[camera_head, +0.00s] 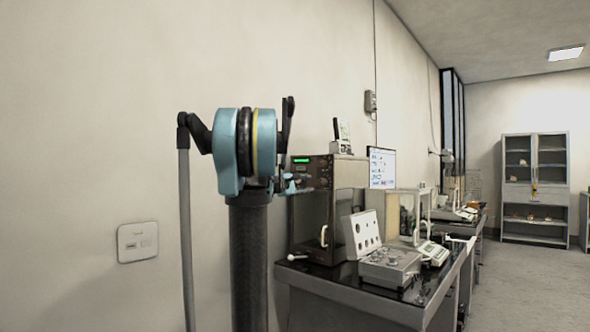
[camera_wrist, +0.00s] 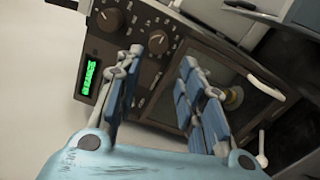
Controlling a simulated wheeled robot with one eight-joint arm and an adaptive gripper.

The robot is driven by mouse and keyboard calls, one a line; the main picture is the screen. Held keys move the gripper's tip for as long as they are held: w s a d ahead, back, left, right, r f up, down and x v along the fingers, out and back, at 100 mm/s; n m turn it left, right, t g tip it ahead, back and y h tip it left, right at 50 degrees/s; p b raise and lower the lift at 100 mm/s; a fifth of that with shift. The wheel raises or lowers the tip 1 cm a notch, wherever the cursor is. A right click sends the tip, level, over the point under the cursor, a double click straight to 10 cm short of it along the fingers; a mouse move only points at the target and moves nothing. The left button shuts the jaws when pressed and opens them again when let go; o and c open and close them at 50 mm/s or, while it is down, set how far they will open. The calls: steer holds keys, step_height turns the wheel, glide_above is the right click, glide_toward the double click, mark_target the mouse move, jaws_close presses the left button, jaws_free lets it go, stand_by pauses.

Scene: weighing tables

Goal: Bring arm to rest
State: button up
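My arm stands upright in the left middle of the head view, with its blue joint (camera_head: 230,150) at the top in front of the wall. My gripper (camera_wrist: 160,66) shows in the wrist view with its two blue-padded fingers spread apart. Nothing is between the fingers. The same instrument (camera_head: 314,175) stands on the dark table in the head view.
The dark table (camera_head: 330,284) holds a metal box (camera_head: 390,268), a white panel with round holes (camera_head: 361,233), a small balance (camera_head: 434,253) and a glass case. A grey cabinet (camera_head: 535,190) is at the back right. The floor (camera_head: 520,290) at right is clear.

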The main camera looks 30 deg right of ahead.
steer(key=s+a+f+m+g+y, duration=0.2)
steer(key=s+a+f+y, duration=0.6)
steer(key=s+a+f, duration=1.1)
steer(key=s+a+f+m+g+y, duration=0.2)
steer(key=s+a+f+y, duration=0.6)
steer(key=s+a+f, duration=1)
steer(key=a+f+m, duration=0.2)
steer(key=a+f, duration=0.2)
steer(key=f, duration=0.3)
steer(key=shift+s+a+f+m+g+y, duration=0.2)
steer(key=shift+s+m+g+y, duration=0.1)
steer(key=shift+s+m, duration=0.1)
steer(key=shift+w, duration=0.1)
steer(key=shift+w+f, duration=0.15)
steer(key=shift+w, duration=0.3)
